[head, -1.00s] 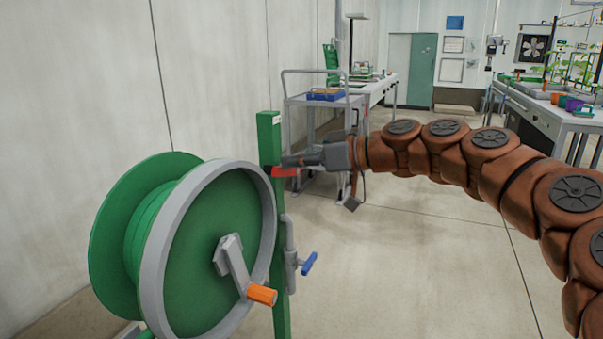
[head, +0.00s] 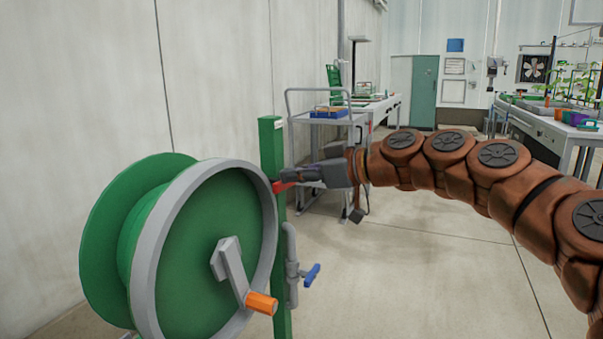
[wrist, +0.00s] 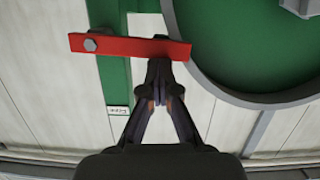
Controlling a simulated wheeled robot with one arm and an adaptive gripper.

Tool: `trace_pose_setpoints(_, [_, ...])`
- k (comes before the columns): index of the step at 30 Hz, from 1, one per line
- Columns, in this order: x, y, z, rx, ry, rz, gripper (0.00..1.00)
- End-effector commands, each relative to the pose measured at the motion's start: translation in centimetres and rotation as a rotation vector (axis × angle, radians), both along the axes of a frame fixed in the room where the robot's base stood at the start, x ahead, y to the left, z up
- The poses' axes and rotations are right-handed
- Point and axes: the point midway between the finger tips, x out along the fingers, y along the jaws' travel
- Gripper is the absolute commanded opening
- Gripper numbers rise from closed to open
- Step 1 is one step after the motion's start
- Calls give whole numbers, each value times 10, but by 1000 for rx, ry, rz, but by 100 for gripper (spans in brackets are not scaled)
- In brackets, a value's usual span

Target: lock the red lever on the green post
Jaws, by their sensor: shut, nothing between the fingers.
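The green post (head: 270,147) stands upright beside the hose reel. The red lever (wrist: 130,46) lies across the post in the wrist view, with a bolt at its left end and its other end reaching toward the reel. In the head view a small part of the red lever (head: 281,187) shows at the post, partly hidden by my gripper. My gripper (wrist: 160,80) is shut and empty. Its fingertips are at the lever's edge near the free end; I cannot tell whether they touch. In the head view my gripper (head: 291,174) is close to the post.
A green hose reel (head: 215,245) with a grey rim and an orange crank handle (head: 261,303) stands left of the post. A grey pipe with a blue valve handle (head: 312,272) is low on the post. A cart (head: 300,150) stands behind. Floor at right is clear.

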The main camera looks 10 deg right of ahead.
Motion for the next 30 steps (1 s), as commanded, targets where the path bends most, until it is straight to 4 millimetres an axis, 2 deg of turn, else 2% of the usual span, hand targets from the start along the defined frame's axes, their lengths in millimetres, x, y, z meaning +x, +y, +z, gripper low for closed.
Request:
trace_pose_setpoints(1, [2,8,-6,-1,11,12,0])
trace_pose_setpoints(8, [1,9,0,-1,10,13,0])
trace_pose_setpoints(11, [1,7,14,1,7,13,0])
trace_pose_setpoints(16, [-1,-3,49,7,-1,7,0])
trace_pose_setpoints(22, [-26,-59,58,28,-6,-7,0])
trace_pose_setpoints(30, [-52,-94,66,26,-6,-10,0])
